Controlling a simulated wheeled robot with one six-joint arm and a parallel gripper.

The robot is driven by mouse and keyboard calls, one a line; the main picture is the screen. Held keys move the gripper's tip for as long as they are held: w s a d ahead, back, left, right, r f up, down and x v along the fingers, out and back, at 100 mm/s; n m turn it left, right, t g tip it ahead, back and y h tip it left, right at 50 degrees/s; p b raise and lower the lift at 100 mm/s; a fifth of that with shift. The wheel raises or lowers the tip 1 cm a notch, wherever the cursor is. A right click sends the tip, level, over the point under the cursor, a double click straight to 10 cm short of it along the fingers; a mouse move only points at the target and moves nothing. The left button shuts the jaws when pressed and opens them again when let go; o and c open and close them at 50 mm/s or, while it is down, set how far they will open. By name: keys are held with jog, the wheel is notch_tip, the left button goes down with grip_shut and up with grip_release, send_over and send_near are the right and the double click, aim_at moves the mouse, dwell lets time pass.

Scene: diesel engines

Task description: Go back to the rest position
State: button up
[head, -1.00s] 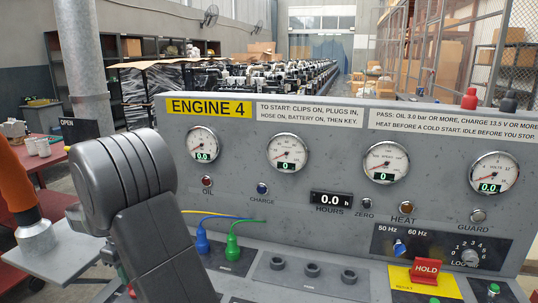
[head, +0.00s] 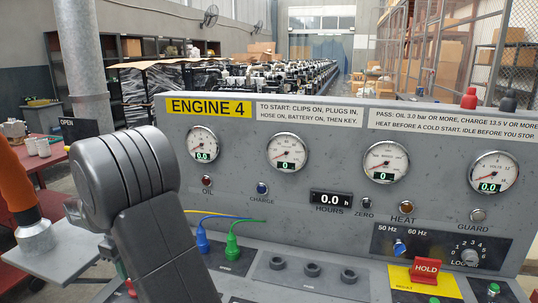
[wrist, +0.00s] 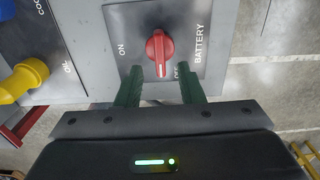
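My gripper (wrist: 160,92) shows in the wrist view with its two green fingers spread apart and nothing between them. A red battery knob (wrist: 160,52) on a grey plate marked ON and BATTERY lies just beyond the fingertips, in line with the gap between them. Whether the fingers touch the plate is not clear. In the head view a dark grey link of my arm fills the left foreground and hides the gripper and the battery knob.
The grey ENGINE 4 panel (head: 330,150) stands in front, its gauges reading 0.0 or 0. Green (head: 232,244) and blue (head: 203,240) plugs with cables sit below it. A red HOLD tag (head: 425,270) is at right.

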notch_tip(320, 180, down, 5)
jog(key=shift+r, duration=0.15)
jog(key=m, duration=0.5)
jog(key=shift+m, duration=2.3)
jog(key=shift+r, duration=0.1)
